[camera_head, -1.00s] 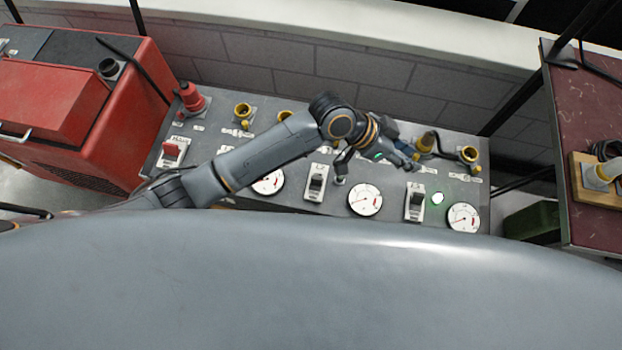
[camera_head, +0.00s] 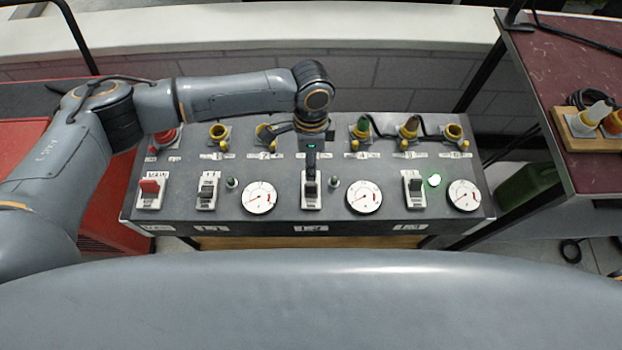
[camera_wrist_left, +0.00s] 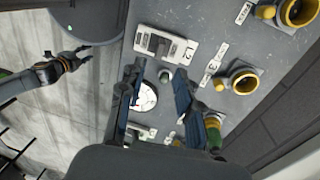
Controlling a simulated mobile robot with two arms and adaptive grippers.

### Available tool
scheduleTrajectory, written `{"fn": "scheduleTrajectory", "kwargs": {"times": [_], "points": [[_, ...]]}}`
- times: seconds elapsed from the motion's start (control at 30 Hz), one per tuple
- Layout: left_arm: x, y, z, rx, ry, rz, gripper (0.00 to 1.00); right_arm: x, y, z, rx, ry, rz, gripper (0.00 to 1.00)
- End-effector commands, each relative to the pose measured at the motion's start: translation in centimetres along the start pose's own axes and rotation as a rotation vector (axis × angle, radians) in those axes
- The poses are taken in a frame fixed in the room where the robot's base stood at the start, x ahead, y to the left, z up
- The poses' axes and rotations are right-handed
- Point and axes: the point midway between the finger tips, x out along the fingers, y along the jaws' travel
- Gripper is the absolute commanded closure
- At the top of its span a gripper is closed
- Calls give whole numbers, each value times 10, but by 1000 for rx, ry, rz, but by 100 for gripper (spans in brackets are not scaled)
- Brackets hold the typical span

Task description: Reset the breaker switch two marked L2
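The breaker switch L2 (camera_head: 311,201) is in the middle of the grey panel's front row, a dark lever in a white housing. My left gripper (camera_head: 310,165) is over it and hides part of it in the head view. In the left wrist view the switch (camera_wrist_left: 165,44), with its L2 label, lies just beyond the fingertips. The left fingers (camera_wrist_left: 156,74) are spread and empty, and contact cannot be told. The lamp beside L2 (camera_head: 334,183) is dark. My right gripper (camera_wrist_left: 62,68) appears at the left of the wrist view, off the panel; its opening is unclear.
Switches L1 (camera_head: 207,190) and L3 (camera_head: 414,189) flank L2, with a red switch (camera_head: 149,190) at far left. Gauges (camera_head: 364,197) sit between switches. Yellow sockets (camera_head: 453,134) line the back. A red table (camera_head: 560,90) stands right.

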Motion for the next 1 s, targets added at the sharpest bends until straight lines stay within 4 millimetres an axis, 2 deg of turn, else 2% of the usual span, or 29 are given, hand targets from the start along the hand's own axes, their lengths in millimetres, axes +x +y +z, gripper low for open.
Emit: {"fn": "scheduleTrajectory", "kwargs": {"times": [0.03, 0.2, 0.4, 0.8, 0.83, 0.97, 1.0], "points": [[12, 1, 0, 0, -1, 2, 66, -1, 1, 0, 0, 0, 1, 66], [46, 0, 0, -2, -1, 1, 66, -2, 1, -1, 1, 1, 1, 66], [71, 0, -1, 1, 0, 0, 66, -3, 0, -1, 1, 1, 1, 66], [79, 0, -1, 0, 2, -2, 66, -3, -5, -2, 4, 2, -5, 66], [79, 0, -1, 0, 2, -2, 70, -3, -5, -2, 4, 2, -6, 66], [79, 0, -1, 0, 2, -1, 97, -3, -6, -2, 4, 3, -7, 66], [79, 0, -1, 0, 2, -1, 100, -3, -6, -3, 4, 3, -7, 66]]}}
